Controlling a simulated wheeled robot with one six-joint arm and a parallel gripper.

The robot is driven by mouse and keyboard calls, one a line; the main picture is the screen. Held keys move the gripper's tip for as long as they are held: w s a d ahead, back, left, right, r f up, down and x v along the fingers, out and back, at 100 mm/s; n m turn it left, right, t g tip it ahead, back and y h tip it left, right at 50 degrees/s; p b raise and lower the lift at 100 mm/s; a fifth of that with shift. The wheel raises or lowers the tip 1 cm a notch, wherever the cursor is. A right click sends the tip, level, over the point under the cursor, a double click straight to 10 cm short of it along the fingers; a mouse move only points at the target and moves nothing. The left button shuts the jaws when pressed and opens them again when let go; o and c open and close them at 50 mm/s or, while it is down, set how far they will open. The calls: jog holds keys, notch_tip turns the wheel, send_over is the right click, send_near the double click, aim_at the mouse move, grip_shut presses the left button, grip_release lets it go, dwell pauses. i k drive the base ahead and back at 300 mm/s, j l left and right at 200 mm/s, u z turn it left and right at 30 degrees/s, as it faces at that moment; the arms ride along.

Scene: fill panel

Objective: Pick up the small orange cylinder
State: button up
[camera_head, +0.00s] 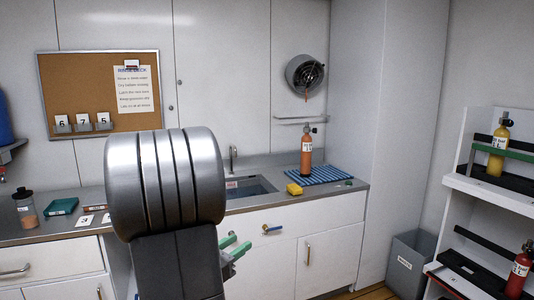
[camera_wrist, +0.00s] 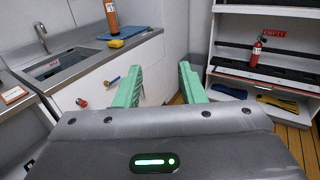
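The small orange cylinder (camera_head: 306,152) stands upright on a blue striped mat (camera_head: 338,174) at the right end of the counter. It has a white label and a dark valve on top. Its lower part also shows at the top of the wrist view (camera_wrist: 112,17). My gripper (camera_head: 235,250) is in front of the cabinet fronts, lower than the counter top and left of the cylinder. In the wrist view, its two green fingers (camera_wrist: 160,84) stand wide apart with nothing between them.
A yellow block (camera_head: 294,189) lies left of the mat, beside the sink (camera_head: 250,188). A blue-handled tap (camera_head: 271,229) sticks out of the cabinet front. A shelf rack (camera_head: 490,187) at right holds a yellow cylinder (camera_head: 498,150) and a red cylinder (camera_head: 518,270). A grey bin (camera_head: 410,262) stands beside the counter.

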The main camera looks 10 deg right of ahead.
aim_at(306, 139)
jog(key=i+l+u, duration=0.25)
jog(key=i+l, duration=0.15)
jog(key=l, duration=0.2)
jog(key=i+l+u, duration=0.1)
jog(key=l, duration=0.25)
jog(key=i+l+u, duration=0.1)
jog(key=i+l, duration=0.15)
jog(key=i+l+u, duration=0.1)
jog(key=l, duration=0.35)
jog(key=i+l+u, duration=0.15)
jog(key=l, duration=0.2)
jog(key=i+l+u, duration=0.1)
jog(key=l, duration=0.3)
jog(key=i+l, duration=0.15)
jog(key=l, duration=0.2)
jog(key=i+l, duration=0.1)
jog(key=l, duration=0.3)
jog(key=i+l, duration=0.15)
jog(key=l, duration=0.2)
jog(key=i+l, duration=0.15)
jog(key=l, duration=0.2)
jog(key=i+l, duration=0.1)
jog(key=l, duration=0.3)
jog(key=i+l, duration=0.15)
jog(key=l, duration=0.2)
